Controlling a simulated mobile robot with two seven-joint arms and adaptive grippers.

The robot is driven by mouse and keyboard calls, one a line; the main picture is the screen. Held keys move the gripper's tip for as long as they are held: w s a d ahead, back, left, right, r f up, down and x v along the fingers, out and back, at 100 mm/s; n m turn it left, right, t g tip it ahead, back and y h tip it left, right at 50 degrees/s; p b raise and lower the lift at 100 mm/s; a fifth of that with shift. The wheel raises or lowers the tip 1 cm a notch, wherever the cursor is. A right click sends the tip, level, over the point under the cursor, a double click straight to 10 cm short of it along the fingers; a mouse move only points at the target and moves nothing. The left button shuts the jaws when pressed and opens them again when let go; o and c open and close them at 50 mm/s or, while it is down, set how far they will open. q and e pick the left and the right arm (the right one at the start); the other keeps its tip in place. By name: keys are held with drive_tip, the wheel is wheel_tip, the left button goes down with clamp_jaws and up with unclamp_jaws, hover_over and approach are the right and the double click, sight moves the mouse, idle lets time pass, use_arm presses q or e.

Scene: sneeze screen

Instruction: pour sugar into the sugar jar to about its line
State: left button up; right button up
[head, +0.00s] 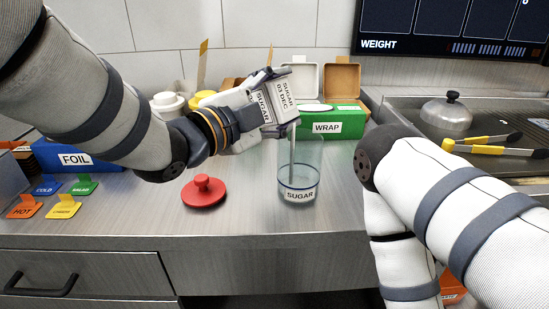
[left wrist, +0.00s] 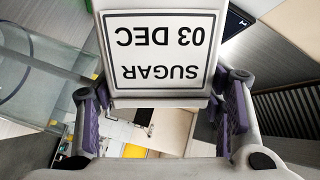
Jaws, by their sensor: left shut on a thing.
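My left gripper (head: 268,106) is shut on a white sugar container (head: 286,96) labelled SUGAR 03 DEC. The container is tilted above the clear sugar jar (head: 312,160). In the left wrist view the container (left wrist: 165,20) fills the middle between the purple finger pads of my left gripper (left wrist: 160,115). The jar stands upright on the counter, with a SUGAR label and a dark blue line just above it. A thin grey streak runs down inside the jar from below the container, like a falling stream. I cannot tell the sugar level. My right gripper is out of view.
A red knobbed lid (head: 204,191) lies on the counter left of the jar. A green WRAP box (head: 345,122) stands behind it. A blue FOIL box (head: 75,157) and coloured tags are at left. Tongs (head: 490,143) and a metal dome (head: 450,112) are at right.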

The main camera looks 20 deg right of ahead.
use_arm(q)
drive_tip(key=shift+s+d+r+m, duration=0.1)
drive_tip(key=shift+s+r+m, duration=0.1)
drive_tip(key=shift+m, duration=0.6)
drive_tip(key=shift+s+d+r+m, duration=0.1)
drive_tip(key=shift+r+m, duration=0.05)
drive_tip(key=shift+m, duration=0.65)
idle(6.4)
